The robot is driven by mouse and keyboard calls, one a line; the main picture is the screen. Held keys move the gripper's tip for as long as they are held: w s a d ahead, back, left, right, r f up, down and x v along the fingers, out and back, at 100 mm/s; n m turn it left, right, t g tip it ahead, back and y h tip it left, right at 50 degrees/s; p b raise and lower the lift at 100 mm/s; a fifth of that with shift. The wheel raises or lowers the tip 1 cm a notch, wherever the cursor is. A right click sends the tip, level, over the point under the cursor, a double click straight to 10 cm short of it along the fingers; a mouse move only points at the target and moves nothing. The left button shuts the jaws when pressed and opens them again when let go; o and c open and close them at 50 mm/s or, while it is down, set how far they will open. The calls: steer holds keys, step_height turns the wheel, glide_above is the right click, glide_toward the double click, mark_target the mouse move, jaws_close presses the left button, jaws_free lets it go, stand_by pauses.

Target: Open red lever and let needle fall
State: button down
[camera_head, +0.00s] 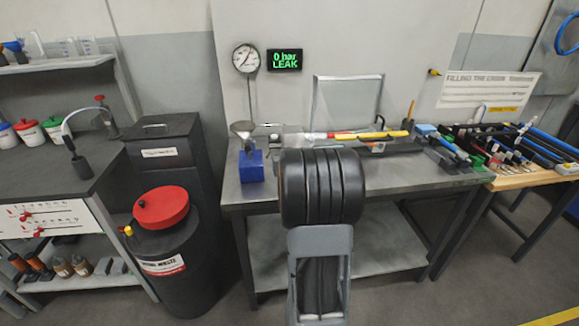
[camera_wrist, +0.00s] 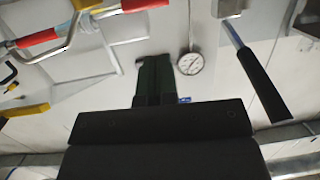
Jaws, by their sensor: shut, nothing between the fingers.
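A round white pressure gauge (camera_head: 246,58) with a dark needle is on the wall above the bench, and it also shows in the wrist view (camera_wrist: 189,64). The needle's exact reading is too small to tell. In the wrist view a red handle-like piece (camera_wrist: 36,38) is at the upper left by a bent metal rod; I cannot tell if it is the red lever. Another red piece (camera_wrist: 134,5) joins yellow at the top edge. My gripper (camera_wrist: 154,62) is shut and empty, apart from these red pieces. In the head view my arm hides the gripper.
A green display (camera_head: 285,60) reads "0 bar LEAK". The metal bench (camera_head: 235,193) holds a blue block (camera_head: 251,166) under a funnel and a red-yellow tool (camera_head: 365,135). A black bin with a red lid (camera_head: 161,207) stands at left. A black-handled tool (camera_wrist: 262,85) shows in the wrist view.

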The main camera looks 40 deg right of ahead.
steer(key=v, duration=0.9)
steer(key=shift+s+a+b, duration=0.15)
steer(key=shift+a+b, duration=0.2)
steer(key=shift+a, duration=0.1)
steer(key=s+a+f+g+y+p, duration=0.1)
steer(key=s+a+f+g+y, duration=0.25)
steer(key=s+f+g, duration=0.3)
steer(key=s+a+r+n+g+y+p, duration=0.1)
steer(key=s+a+r+n+y+p, duration=0.1)
steer(key=a, duration=1)
steer(key=s+a+r+n+g+y+p, duration=0.2)
steer(key=a+r, duration=0.4)
steer(key=a, duration=0.6)
steer(key=shift+s+a+r+n+y+p, duration=0.15)
steer(key=shift+s+a+n+y+p, duration=0.3)
steer(key=shift+s+n+p, duration=0.65)
steer(key=shift+w+g, duration=0.2)
steer(key=shift+g, duration=0.05)
steer(key=shift+s+d, duration=0.1)
steer(key=shift+s, duration=0.05)
